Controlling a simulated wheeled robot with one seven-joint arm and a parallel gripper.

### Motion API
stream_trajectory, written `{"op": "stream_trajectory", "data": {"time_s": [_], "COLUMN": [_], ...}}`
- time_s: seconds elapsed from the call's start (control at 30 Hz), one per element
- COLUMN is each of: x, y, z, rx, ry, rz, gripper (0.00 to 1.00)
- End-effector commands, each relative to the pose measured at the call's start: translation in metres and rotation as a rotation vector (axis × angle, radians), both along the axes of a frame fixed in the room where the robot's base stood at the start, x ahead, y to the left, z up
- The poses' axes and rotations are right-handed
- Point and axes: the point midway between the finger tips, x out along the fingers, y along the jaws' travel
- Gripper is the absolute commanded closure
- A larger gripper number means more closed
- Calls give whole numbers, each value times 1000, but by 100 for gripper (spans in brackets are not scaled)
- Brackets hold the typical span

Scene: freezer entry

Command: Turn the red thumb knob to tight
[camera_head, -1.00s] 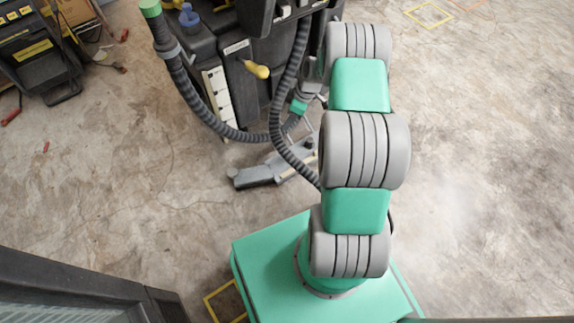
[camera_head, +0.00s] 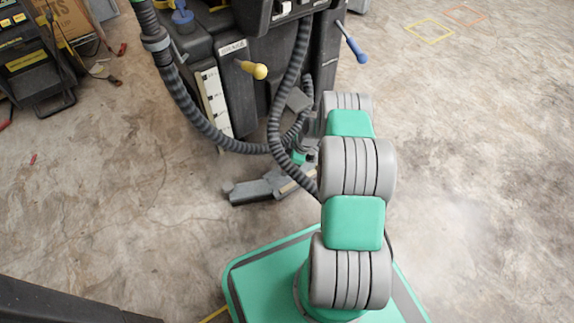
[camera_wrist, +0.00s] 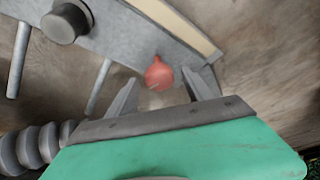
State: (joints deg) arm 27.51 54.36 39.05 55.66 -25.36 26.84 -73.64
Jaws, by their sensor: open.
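The red thumb knob (camera_wrist: 158,74) shows in the wrist view, a small round red knob at the edge of a grey metal bracket (camera_wrist: 125,35). My gripper (camera_wrist: 161,82) is open. In the head view my arm hides the gripper and the knob cannot be made out.
A dark floor machine (camera_head: 230,75) with ribbed hoses (camera_head: 205,122) and a yellow-tipped lever (camera_head: 258,71) stands by my arm. Its grey foot assembly (camera_head: 262,187) lies low near the floor. A dark round knob (camera_wrist: 66,22) sits on the bracket. Open concrete floor lies right.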

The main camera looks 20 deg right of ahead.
Motion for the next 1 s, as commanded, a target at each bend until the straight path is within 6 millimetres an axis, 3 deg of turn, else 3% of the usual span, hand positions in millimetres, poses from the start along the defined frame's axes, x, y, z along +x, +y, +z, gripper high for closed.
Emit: {"op": "stream_trajectory", "data": {"time_s": [0.07,0.77,1.0], "x": [0,-1,-1], "y": [0,0,0], "z": [0,0,1], "rx": [0,0,0], "ry": [0,2,2], "rz": [0,1,-10], "gripper": [41,98,100]}}
